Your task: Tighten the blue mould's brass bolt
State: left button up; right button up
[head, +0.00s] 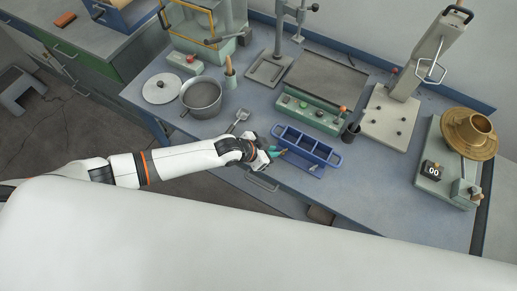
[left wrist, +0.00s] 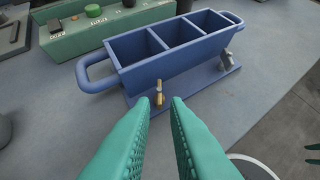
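The blue mould (head: 305,145) stands near the front edge of the bench. It has three open compartments in a row and a loop handle at each end. In the left wrist view the mould (left wrist: 140,50) sits on a blue base plate. The small brass bolt (left wrist: 158,93) stands upright on the near side of that plate. My left gripper (head: 279,153) is at the mould's left end in the head view. In the left wrist view its green fingers (left wrist: 166,103) are apart, with the bolt just beyond their tips and nothing between them. My right gripper is not identifiable in the head view.
A grey clamp or bolt (left wrist: 226,60) shows at the plate's other end. A green control box (head: 309,113) stands behind the mould. A metal scoop (head: 238,119) and a grey pot (head: 201,98) lie to the left. The bench (head: 400,190) is clear right of the mould.

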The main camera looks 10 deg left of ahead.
pick_arm(q)
jog(key=v, duration=0.8)
jog(key=shift+b, duration=0.3)
jog(key=shift+w+f, duration=0.1)
jog(key=s+d+r+n+y, duration=0.1)
jog(key=s+d+r+n, duration=0.15)
jog(key=s+r, duration=0.3)
jog(key=s+a+r+n+g+y, duration=0.2)
jog(key=s+a+n+y, duration=0.4)
jog(key=s+a, duration=0.65)
notch_tip(320, 180, down, 29)
jog(key=a+g+b, duration=0.1)
jog(key=a+b, duration=0.1)
jog(key=b, duration=0.3)
jog(key=s+a+f+g+b, duration=0.1)
jog(key=s+f+b, duration=0.1)
jog(key=s+f, duration=0.6)
jog(key=s+a+f+b, duration=0.1)
jog(key=s+f, duration=0.7)
jog(key=f, duration=0.6)
jog(key=shift+s+a+f+m+g+b, duration=0.2)
jog(key=shift+a+f+m+g+b, duration=0.1)
jog(key=shift+m+g+b, duration=0.15)
